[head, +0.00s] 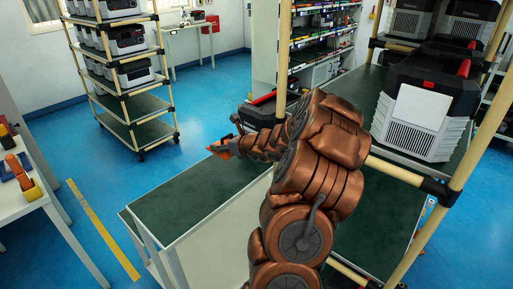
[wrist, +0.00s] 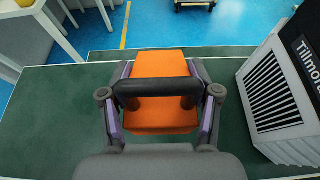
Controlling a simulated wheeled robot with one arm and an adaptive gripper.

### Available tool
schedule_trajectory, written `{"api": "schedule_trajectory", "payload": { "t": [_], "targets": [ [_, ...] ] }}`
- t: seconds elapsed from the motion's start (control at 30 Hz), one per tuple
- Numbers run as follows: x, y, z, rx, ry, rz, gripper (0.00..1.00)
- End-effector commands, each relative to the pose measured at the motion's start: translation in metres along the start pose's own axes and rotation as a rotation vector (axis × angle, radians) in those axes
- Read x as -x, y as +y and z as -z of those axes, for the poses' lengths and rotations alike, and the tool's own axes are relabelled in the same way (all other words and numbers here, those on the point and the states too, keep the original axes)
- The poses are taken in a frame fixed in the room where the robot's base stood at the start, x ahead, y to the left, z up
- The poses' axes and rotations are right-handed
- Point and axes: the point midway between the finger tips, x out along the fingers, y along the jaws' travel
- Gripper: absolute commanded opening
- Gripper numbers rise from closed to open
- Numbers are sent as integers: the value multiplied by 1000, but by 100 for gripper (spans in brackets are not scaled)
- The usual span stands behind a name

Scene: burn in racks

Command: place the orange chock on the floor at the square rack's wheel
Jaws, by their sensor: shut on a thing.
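The orange chock (head: 222,148) is held at the end of my arm in the head view, above a green-topped surface. In the wrist view the orange chock (wrist: 158,66) lies between the fingers, with a dark bar across it. My gripper (wrist: 160,92) is shut on it; in the head view my gripper (head: 235,142) is small and partly hidden by my arm. A wheeled rack (head: 121,93) with several grey boxes stands at the upper left, its casters on the floor. A caster (head: 141,155) shows at its near corner. I cannot tell if this is the square rack.
The green-topped bench (head: 190,190) lies below my gripper. A tan-posted rack (head: 478,110) with large boxes stands close at right. A white table (head: 20,205) is at left. A yellow floor stripe (head: 103,228) runs between; blue floor (head: 60,140) is clear around the left rack.

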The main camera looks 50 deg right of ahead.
Motion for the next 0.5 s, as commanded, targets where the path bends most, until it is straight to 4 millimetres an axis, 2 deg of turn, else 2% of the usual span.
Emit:
{"api": "schedule_trajectory", "payload": {
  "t": [0.1, 0.23, 0.5],
  "targets": [
    [-8, 0, 21, -6, 4, 0, 15],
    [-14, 0, 36, -2, 2, 0, 15],
    [-22, 0, 51, -1, 0, -1, 15]
  ]
}}
